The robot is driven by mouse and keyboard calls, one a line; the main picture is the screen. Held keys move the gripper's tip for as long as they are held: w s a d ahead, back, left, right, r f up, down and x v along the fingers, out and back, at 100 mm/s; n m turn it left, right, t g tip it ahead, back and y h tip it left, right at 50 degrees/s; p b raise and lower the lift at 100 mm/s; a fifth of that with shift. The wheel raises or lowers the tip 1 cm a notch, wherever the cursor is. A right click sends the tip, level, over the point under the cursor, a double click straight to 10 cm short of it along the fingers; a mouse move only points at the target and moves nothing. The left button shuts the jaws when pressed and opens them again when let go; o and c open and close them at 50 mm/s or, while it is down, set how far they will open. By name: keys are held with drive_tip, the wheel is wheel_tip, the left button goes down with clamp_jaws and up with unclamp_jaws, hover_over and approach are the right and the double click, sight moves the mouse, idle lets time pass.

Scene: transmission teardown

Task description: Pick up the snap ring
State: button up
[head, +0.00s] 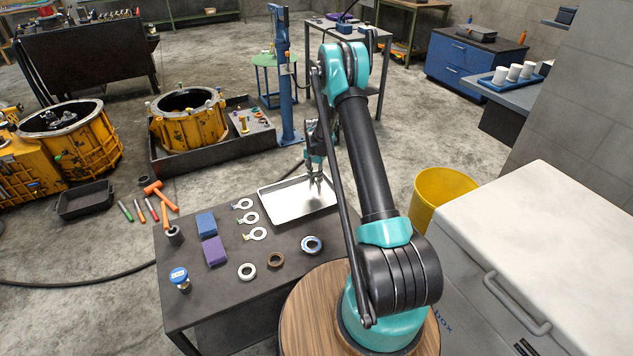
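I cannot tell for sure which part is the snap ring. Three flat pale rings with small tabs lie in a column on the dark table: an upper one (243,205), a middle one (249,219) and a lower one (256,234). A white ring (247,271), a brown ring (276,261) and a blue-and-white ring (312,245) lie nearer the front. My gripper (316,187) points down over the shiny metal tray (284,207), to the right of the tabbed rings and apart from them. Its fingers are too small to show whether they are open, and I see nothing held.
Blue (206,224) and purple (214,251) blocks and a blue-capped jar (180,279) stand at the table's left. An orange-handled mallet (166,214) is at its left edge. A yellow bucket (442,187) and a large white box (540,245) are to the right.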

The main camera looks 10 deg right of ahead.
clamp_jaws()
drive_tip(key=shift+r, duration=0.1)
wheel_tip(320, 180, up, 20)
idle(0.6)
